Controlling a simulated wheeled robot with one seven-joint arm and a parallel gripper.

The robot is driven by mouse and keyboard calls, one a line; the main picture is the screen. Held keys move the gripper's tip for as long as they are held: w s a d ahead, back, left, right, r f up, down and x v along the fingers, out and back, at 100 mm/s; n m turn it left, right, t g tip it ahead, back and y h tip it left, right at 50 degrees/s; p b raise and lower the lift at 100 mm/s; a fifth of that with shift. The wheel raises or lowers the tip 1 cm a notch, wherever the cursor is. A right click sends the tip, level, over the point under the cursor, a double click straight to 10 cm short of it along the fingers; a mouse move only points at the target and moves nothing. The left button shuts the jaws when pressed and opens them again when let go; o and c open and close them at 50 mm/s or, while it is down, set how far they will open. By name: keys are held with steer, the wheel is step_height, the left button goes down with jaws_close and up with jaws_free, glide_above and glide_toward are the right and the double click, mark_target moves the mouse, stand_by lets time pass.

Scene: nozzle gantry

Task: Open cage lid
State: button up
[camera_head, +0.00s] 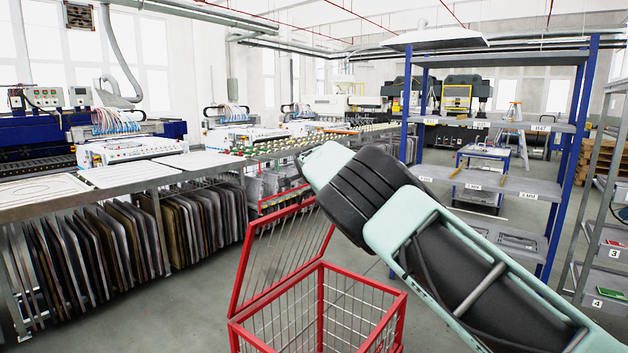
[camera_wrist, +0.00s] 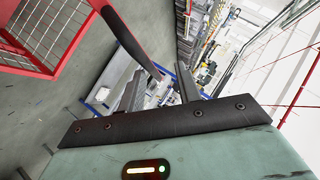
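The red wire cage (camera_head: 318,268) stands on the floor at the bottom centre of the head view. Its red-framed mesh lid (camera_head: 245,262) is raised and tilted steeply up over the left side, and the cage top is uncovered. Part of the red mesh (camera_wrist: 45,30) also shows at the upper left of the wrist view. My gripper (camera_wrist: 160,68) is open, with a gap between its two dark fingers. A dark, red-edged bar (camera_wrist: 128,38) reaches down toward that gap; I cannot tell whether it touches the fingers. In the head view my arm hides the gripper's fingers.
A bench (camera_head: 110,180) with several upright panels beneath runs along the left. A blue-post shelf (camera_head: 560,150) stands behind my arm on the right, with a grey rack (camera_head: 598,215) beside it. Grey floor (camera_head: 185,300) is clear left of the cage.

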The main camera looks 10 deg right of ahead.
steer(key=b+v, duration=0.3)
steer(key=v, duration=0.9)
steer(key=shift+s, duration=0.2)
steer(key=shift+d+r, duration=0.1)
